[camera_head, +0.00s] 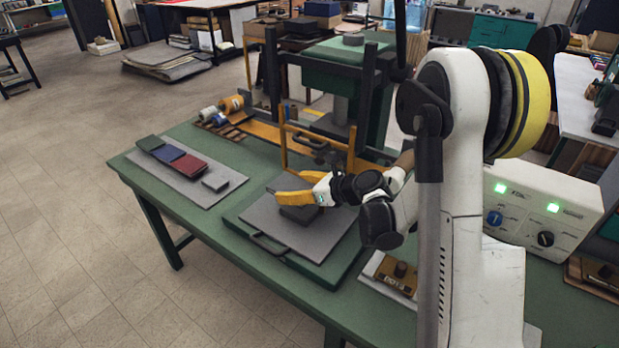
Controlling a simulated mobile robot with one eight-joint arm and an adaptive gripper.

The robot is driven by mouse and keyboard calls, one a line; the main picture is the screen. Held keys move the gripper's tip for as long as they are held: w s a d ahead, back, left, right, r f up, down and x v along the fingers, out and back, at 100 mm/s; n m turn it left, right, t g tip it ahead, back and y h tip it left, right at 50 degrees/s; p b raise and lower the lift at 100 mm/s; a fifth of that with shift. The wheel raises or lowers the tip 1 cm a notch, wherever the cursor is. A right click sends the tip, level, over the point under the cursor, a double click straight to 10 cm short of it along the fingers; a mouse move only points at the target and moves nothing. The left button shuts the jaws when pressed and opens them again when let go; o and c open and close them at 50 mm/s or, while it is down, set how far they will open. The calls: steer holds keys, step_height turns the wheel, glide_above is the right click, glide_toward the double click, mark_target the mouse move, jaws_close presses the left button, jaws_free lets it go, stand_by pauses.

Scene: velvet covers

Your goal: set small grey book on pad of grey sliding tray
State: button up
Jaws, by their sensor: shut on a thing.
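A small dark grey block, which I take to be the small grey book (299,215), is at the yellow fingers of my gripper (291,196). My gripper reaches in from the right and is shut on it; the fingers hide part of its top. The book is over the middle of the grey sliding tray (293,240), which has a dark handle at its front left edge. I cannot tell whether the book rests on the surface or is just above it. No separate pad can be made out beneath it.
A press with dark posts (271,85) and a yellow frame (283,145) stands behind the tray. A control box (540,213) is at right.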

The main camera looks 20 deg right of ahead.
steer(key=shift+s+d+f, duration=0.1)
steer(key=shift+s+d, duration=0.15)
steer(key=shift+s, duration=0.15)
steer(key=shift+w+a+f+b, duration=0.1)
steer(key=shift+f+b, duration=0.2)
steer(key=shift+f, duration=0.15)
steer(key=shift+w+a+f+b, duration=0.1)
steer(key=shift+f+b, duration=0.2)
steer(key=shift+f, duration=0.1)
steer(key=shift+w+d+f+b, duration=0.1)
steer(key=shift+d+f+b, duration=0.1)
steer(key=shift+f+b, duration=0.55)
steer(key=shift+w+d+f+b, duration=0.15)
steer(key=shift+f+b, duration=0.35)
steer(key=shift+f, duration=0.45)
steer(key=shift+d+f+b, duration=0.2)
steer(key=shift+f+b, duration=0.45)
steer(key=shift+f, duration=0.2)
steer(key=o, duration=1.3)
steer(key=shift+c, duration=0.2)
